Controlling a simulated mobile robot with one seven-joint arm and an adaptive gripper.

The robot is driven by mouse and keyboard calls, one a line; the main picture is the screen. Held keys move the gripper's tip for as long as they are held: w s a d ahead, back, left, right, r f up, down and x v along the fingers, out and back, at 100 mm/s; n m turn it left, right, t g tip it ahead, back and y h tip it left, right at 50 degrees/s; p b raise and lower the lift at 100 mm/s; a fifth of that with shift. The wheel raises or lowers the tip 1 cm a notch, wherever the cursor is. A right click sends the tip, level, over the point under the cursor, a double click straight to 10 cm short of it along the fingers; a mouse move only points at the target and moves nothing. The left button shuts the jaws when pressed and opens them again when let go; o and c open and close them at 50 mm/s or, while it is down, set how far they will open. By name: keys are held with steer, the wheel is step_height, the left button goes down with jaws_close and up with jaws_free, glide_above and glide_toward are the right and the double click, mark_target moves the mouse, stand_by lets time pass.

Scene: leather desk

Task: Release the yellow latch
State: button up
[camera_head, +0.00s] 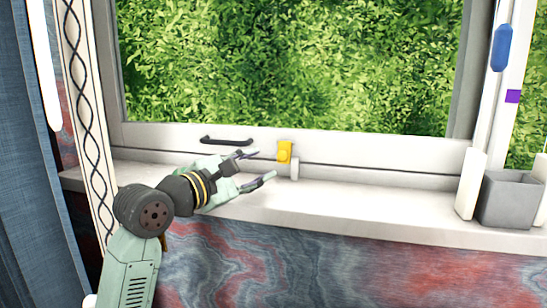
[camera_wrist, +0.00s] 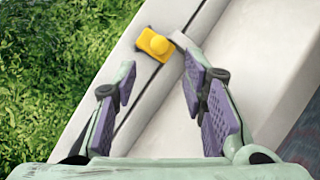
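The yellow latch (camera_head: 284,152) is a small block with a round knob, mounted on the lower rail of the white window frame. In the wrist view the latch (camera_wrist: 157,44) lies ahead of the fingertips, between their lines. My gripper (camera_head: 258,168) is open and empty, just left of the latch and apart from it. In the wrist view its two purple-padded fingers (camera_wrist: 153,85) stand wide apart. A small pale piece (camera_head: 295,168) sits just below and right of the latch.
A dark handle (camera_head: 226,140) is on the window rail left of the latch. A grey open box (camera_head: 508,199) stands at the sill's right end. A blue object (camera_head: 501,48) and a purple square (camera_head: 513,96) are on the right frame. The white sill (camera_head: 370,208) is mostly clear.

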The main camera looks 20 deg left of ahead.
mark_target(278, 156)
steer(key=x, duration=0.7)
steer(key=shift+w+p, duration=0.1)
steer(key=shift+p, duration=0.3)
steer(key=shift+c, duration=0.5)
steer(key=shift+r, duration=0.1)
jaws_close()
